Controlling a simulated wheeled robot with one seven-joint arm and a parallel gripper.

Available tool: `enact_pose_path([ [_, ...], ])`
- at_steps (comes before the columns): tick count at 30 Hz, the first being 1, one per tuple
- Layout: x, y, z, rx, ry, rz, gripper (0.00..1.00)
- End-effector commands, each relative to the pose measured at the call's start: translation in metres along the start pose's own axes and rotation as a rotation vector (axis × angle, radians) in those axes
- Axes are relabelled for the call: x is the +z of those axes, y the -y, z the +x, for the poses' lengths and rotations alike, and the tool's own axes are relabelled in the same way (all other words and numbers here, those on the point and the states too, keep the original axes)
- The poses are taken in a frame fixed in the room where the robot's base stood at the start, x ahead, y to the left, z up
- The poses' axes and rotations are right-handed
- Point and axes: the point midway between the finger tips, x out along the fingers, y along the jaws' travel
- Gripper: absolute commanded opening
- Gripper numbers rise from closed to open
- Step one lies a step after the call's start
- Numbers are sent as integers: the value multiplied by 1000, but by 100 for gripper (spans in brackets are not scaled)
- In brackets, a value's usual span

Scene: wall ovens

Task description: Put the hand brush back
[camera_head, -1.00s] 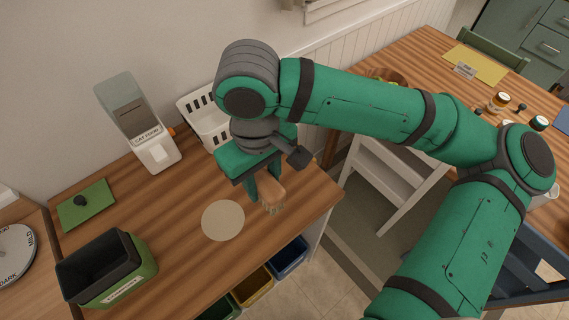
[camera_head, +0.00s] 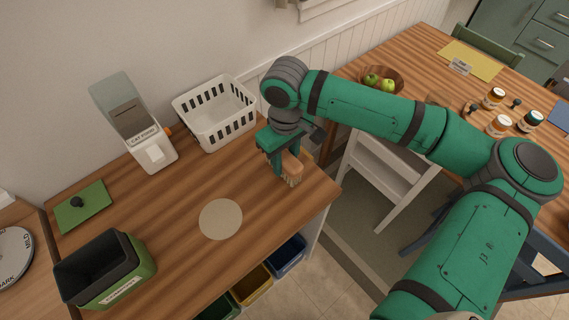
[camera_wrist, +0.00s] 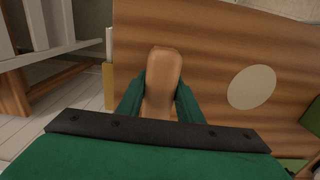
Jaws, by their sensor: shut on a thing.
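The hand brush (camera_head: 292,168) has a tan wooden body with pale bristles at its lower end. My gripper (camera_head: 281,165) is shut on it at the right end of the wooden counter (camera_head: 170,215). In the wrist view the brush's wooden back (camera_wrist: 162,75) sits between my two fingers (camera_wrist: 160,95). In the head view its bristles are close to the counter top; I cannot tell whether they touch it. My fingers hide part of the brush.
A white slotted basket (camera_head: 215,112) stands behind, left of my gripper. A pale round mat (camera_head: 221,219), a cat food dispenser (camera_head: 135,125), a green bin (camera_head: 105,268) and a green board (camera_head: 83,207) are further left. A dining table (camera_head: 425,75) is right.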

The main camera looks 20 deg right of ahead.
Motion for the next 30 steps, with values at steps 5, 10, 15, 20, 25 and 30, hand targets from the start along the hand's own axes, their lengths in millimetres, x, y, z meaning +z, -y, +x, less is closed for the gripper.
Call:
enact_pose_path([
  [5,0,1,18,1,1,-2,4],
  [10,-1,1,19,1,0,-3,4],
  [15,0,1,20,0,0,-2,4],
  [20,0,0,22,1,0,-1,51],
  [25,0,0,22,1,0,0,51],
  [30,0,0,20,1,0,0,51],
])
